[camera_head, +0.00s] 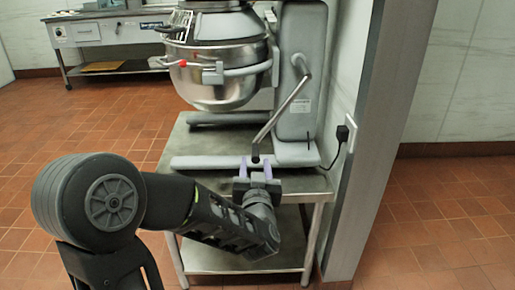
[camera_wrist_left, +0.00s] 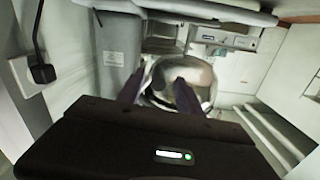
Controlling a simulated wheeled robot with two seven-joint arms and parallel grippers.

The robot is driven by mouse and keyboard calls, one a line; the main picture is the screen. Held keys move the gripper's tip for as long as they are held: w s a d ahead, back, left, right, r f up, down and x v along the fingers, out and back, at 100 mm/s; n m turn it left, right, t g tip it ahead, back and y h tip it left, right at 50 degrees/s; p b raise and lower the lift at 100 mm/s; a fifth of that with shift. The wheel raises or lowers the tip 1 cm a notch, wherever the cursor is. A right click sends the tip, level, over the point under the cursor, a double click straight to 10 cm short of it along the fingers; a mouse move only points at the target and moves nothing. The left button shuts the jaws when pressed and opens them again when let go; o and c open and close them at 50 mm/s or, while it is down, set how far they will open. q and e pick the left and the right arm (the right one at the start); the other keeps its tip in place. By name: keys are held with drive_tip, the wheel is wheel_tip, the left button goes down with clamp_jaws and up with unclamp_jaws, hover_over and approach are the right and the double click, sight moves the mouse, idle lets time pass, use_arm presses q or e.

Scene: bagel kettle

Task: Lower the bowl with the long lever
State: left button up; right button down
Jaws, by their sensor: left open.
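The steel bowl (camera_head: 215,80) hangs in the grey mixer (camera_head: 298,110) above the base; it also shows in the left wrist view (camera_wrist_left: 158,98), partly behind my fingers. The long lever (camera_head: 284,112) slants down and left from the mixer's column to a dark end at the front. My left gripper (camera_head: 256,168) is open, its purple fingertips just below and on either side of that dark end in the picture. I cannot tell whether they touch it. In the left wrist view my open gripper (camera_wrist_left: 158,92) points toward the bowl; I cannot make out the lever there. My right gripper is out of view.
The mixer stands on a steel table (camera_head: 215,148) with a lower shelf. A wall edge (camera_head: 365,150) with a black plug (camera_head: 342,133) closes the right side. A counter (camera_head: 105,32) stands at the back left. Tiled floor is clear at left.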

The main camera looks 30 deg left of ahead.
sight(253, 143)
use_arm(q)
drive_tip(key=shift+s+d+r, duration=0.15)
drive_tip(key=shift+d+r, duration=0.05)
drive_tip(key=shift+r, duration=0.2)
drive_tip(key=b+x, duration=0.1)
drive_tip(key=x, duration=0.6)
drive_tip(key=shift+w+a, duration=0.25)
drive_tip(key=shift+w, duration=0.05)
drive_tip(key=c, duration=0.9)
clamp_jaws()
drive_tip(key=shift+s+a+r, duration=0.1)
drive_tip(key=shift+a, duration=0.15)
